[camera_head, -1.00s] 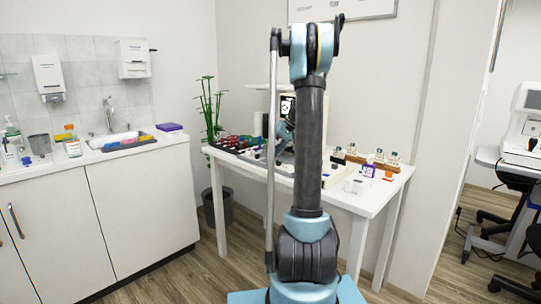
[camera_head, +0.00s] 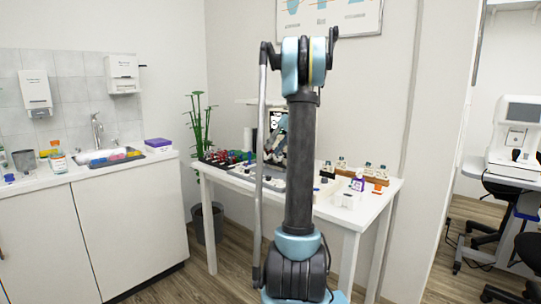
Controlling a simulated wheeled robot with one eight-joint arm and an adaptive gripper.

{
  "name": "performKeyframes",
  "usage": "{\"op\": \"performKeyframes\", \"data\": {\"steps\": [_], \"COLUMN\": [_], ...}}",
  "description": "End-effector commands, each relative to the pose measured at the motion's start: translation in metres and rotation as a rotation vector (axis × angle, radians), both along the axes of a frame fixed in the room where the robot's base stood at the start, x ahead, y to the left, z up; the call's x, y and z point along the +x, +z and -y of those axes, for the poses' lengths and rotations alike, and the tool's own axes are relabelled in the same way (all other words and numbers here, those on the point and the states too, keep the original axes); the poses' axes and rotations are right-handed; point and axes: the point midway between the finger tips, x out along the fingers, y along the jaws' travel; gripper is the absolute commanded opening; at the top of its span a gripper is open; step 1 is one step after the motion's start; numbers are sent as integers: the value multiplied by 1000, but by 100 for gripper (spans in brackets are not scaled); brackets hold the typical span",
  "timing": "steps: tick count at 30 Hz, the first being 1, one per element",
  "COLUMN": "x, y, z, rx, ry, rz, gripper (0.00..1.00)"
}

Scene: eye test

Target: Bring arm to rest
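My arm stands upright in the middle of the head view, its dark upper link rising from a light-blue joint to a light-blue elbow at the top. A grey-blue piece, which seems to be part of my folded forearm or wrist, shows just left of the upper link, in front of the dark picture or screen. My gripper cannot be made out; the upper link likely hides it. The white table (camera_head: 345,213) stands behind my arm.
On the table are red-topped items (camera_head: 222,157) at left, a wooden rack with small bottles (camera_head: 367,174) and a purple-labelled bottle (camera_head: 357,184) at right. A plant (camera_head: 198,122) stands beside it. A sink counter (camera_head: 95,182) is left; a desk with a device (camera_head: 515,140) is right.

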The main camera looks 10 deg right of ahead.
Motion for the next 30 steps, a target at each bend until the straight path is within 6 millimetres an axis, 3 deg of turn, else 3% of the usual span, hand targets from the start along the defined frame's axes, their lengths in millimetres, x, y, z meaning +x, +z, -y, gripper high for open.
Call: {"op": "performKeyframes", "data": {"steps": [14, 20, 30], "x": [-6, -44, -133], "y": [3, 7, 0], "z": [-3, -26, -66], "rx": [-7, -53, -163], "ry": [-2, -13, -44], "rz": [-1, -10, -19], "gripper": [34, 34, 34]}}
